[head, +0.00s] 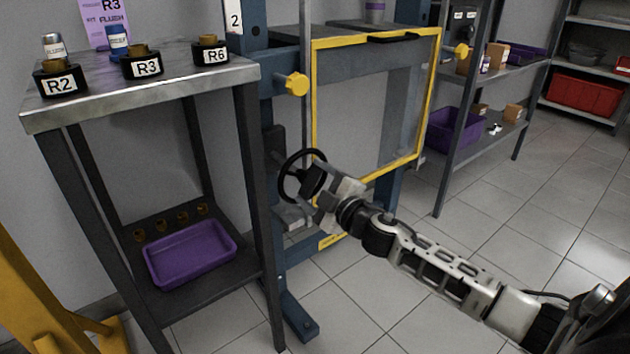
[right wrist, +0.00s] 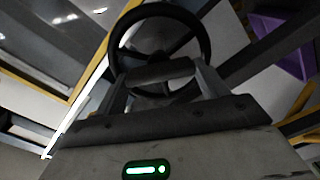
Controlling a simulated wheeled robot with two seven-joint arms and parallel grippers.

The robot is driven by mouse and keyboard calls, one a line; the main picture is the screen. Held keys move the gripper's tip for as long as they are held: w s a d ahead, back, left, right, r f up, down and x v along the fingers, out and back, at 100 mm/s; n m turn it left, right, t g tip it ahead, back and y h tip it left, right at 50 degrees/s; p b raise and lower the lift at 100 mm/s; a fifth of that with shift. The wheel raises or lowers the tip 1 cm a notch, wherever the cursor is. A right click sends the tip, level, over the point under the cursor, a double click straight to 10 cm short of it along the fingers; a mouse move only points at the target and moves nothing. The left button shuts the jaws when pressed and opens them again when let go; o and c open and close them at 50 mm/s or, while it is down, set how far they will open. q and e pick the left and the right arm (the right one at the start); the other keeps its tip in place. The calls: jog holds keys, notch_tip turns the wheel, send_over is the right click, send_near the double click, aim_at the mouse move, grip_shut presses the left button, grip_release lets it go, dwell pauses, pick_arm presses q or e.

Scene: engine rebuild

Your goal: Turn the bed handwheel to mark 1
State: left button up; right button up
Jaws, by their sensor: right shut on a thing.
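The bed handwheel (head: 284,178) is a black ring with spokes on the blue press frame, below the yellow knob. My right gripper (head: 306,184) is at the wheel's right side and shut on its rim. In the right wrist view the handwheel (right wrist: 205,38) fills the upper middle, and its near rim lies between the fingers of the gripper (right wrist: 158,78). A tag with the number 2 (head: 234,19) is on the blue post above. I cannot make out a mark 1 in either view. My left gripper is not in view.
A metal-topped stand (head: 160,85) with parts R2, R3 and R6 is at the left, with a purple tray (head: 190,254) on its lower shelf. A yellow-framed guard (head: 314,100) is just right of the wheel. Shelves stand at the right; the floor (head: 440,290) is clear.

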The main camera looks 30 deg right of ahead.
jog(key=shift+n, duration=1)
jog(key=n, duration=0.2)
jog(key=shift+n+p, duration=0.35)
jog(key=shift+n, duration=0.05)
jog(key=n, duration=0.3)
jog(key=shift+a+f+n, duration=0.1)
jog(key=shift+f+n, duration=0.05)
jog(key=shift+n, duration=0.15)
jog(key=n, duration=0.4)
jog(key=shift+f+n, duration=0.1)
jog(key=shift+n, duration=0.2)
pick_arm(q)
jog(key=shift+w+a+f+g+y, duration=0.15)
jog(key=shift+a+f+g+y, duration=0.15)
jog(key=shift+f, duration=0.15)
pick_arm(e)
jog(key=n, duration=0.5)
jog(key=shift+f, duration=0.1)
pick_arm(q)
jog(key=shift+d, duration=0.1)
pick_arm(e)
jog(key=shift+n, duration=0.4)
jog(key=o, duration=1)
